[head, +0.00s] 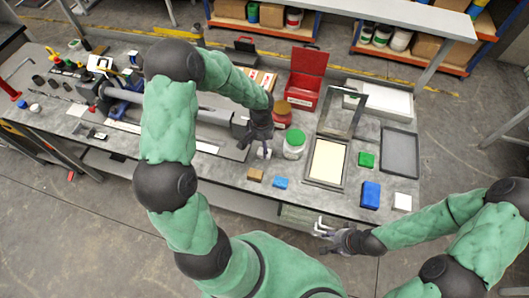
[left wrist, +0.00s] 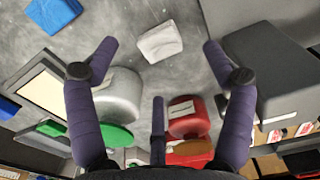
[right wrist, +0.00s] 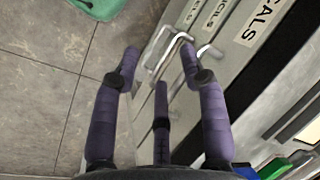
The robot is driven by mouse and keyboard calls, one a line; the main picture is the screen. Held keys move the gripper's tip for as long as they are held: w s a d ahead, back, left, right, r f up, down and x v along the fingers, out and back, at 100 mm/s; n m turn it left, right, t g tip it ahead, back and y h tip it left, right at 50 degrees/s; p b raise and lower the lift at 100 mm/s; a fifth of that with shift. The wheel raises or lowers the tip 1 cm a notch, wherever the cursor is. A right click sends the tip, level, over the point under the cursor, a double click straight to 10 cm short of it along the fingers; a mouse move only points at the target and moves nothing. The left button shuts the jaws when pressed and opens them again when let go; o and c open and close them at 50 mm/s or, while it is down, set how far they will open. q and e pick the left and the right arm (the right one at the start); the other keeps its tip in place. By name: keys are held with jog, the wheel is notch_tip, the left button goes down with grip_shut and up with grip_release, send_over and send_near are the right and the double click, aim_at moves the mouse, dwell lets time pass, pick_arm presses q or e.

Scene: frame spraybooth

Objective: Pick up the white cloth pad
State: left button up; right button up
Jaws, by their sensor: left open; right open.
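A small white pad (left wrist: 160,42) lies flat on the grey bench in the left wrist view, just beyond and between my open left fingertips (left wrist: 160,45), not touching them. In the head view the white pad (head: 262,153) is partly hidden by my left gripper (head: 260,146), which is above it. Another white block (head: 402,201) lies at the bench's right front corner; I cannot tell if it is cloth. My right gripper (head: 324,229) is open and empty, off the bench's front edge. In the right wrist view, its fingers (right wrist: 158,60) are before drawer handles.
A green-lidded jar (head: 294,144) and a red jar (head: 282,114) stand close right of my left gripper. A frame with a cream screen (head: 327,162) lies farther right. Blue block (head: 280,183) and brown block (head: 255,174) lie in front. A grey machine is at left.

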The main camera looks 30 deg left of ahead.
pick_arm(q)
jog(key=f, duration=0.3)
jog(key=shift+w, duration=0.35)
jog(key=shift+w+d+f, duration=0.1)
jog(key=shift+w+f, duration=0.1)
jog(key=shift+f, duration=0.95)
jog(key=shift+w+f, duration=0.15)
jog(key=shift+f, duration=0.95)
jog(key=c, duration=1.1)
